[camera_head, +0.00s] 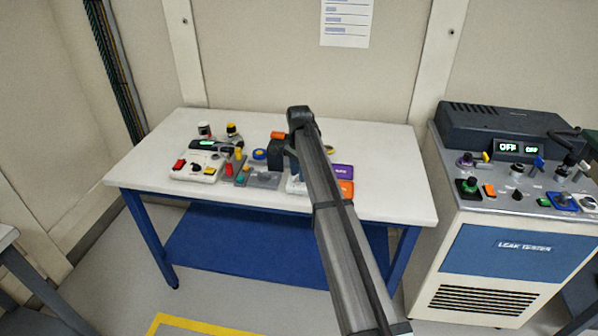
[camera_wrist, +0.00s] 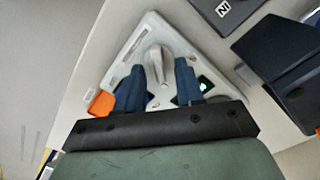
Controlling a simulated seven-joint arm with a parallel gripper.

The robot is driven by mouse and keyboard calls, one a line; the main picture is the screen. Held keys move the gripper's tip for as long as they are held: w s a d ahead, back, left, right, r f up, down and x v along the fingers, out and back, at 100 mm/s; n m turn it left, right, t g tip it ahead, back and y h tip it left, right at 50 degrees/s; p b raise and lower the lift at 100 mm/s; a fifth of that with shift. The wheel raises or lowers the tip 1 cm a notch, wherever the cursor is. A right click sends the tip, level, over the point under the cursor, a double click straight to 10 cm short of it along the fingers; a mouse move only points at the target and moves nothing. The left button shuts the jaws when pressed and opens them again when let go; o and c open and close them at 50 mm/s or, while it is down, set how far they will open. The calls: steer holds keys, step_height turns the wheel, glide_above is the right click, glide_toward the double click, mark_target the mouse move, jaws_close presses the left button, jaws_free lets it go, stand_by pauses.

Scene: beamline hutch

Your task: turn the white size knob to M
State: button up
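The white size knob (camera_wrist: 157,64) shows in the wrist view as a pale, elongated handle on a white panel (camera_wrist: 128,46). My gripper (camera_wrist: 159,67) has two blue fingers, one on each side of the knob, with gaps visible between them and it. The gripper is open, and contact with the knob is not visible. No size letters around the knob can be read. In the head view my arm covers most of this panel; only a white edge (camera_head: 293,187) shows beside it, and the knob is hidden.
The white table (camera_head: 398,195) also bears a white control box (camera_head: 181,176) with several buttons at left. Purple (camera_head: 341,171) and orange (camera_head: 346,188) blocks lie right of my arm. A dark blue object (camera_wrist: 285,55) stands close right of the panel. The leak tester (camera_head: 500,250) stands farther right.

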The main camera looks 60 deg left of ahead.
steer(key=shift+c, duration=0.4)
jaws_close()
steer(key=n, duration=0.3)
steer(key=shift+a+n, duration=0.15)
steer(key=shift+n, duration=0.25)
steer(key=shift+s+a+n, duration=0.1)
steer(key=shift+n, duration=1.8)
steer(key=shift+o, duration=0.4)
jaws_free()
